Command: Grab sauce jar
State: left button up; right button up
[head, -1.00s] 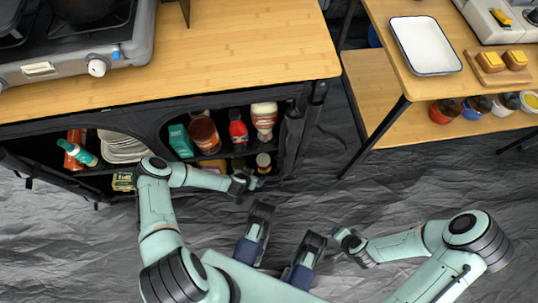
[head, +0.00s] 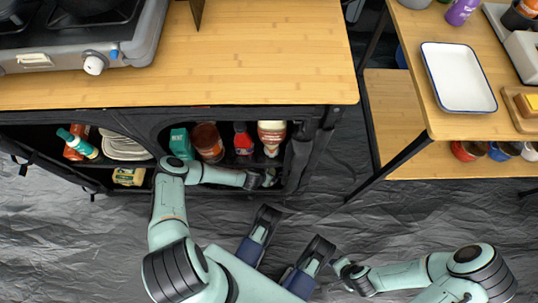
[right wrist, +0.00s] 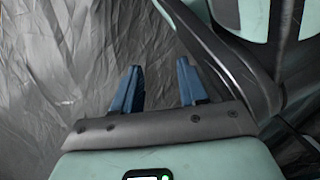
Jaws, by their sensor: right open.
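A brown-red jar with a brown lid (head: 208,141) stands in the open shelf under the counter in the head view; it looks like the sauce jar, but I cannot read a label. A red bottle (head: 243,139) and a white-capped sauce bottle (head: 272,134) stand to its right. My left gripper (head: 272,178) is at the shelf's front, below and right of the jar and apart from it; its fingers are too small to tell open or shut. My right gripper (head: 345,270) is over the floor. In the right wrist view it (right wrist: 160,70) is open and empty.
A teal box (head: 181,143) stands left of the jar. Stacked plates (head: 122,147) are in the left compartment. The wooden counter (head: 260,60) overhangs the shelf. A side table with a white tray (head: 458,77) stands right. The dark floor (head: 400,215) between is clear.

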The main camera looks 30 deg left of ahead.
pick_arm(q)
jog(key=shift+x, duration=0.8)
pick_arm(e)
jog(key=shift+s+d+f+g, duration=0.1)
jog(key=shift+s+f+g, duration=0.3)
jog(key=shift+s, duration=0.4)
pick_arm(q)
jog(key=shift+r, duration=0.1)
jog(key=shift+w, duration=0.1)
grip_shut()
jog(key=shift+r, duration=0.1)
pick_arm(e)
jog(key=shift+w, duration=0.1)
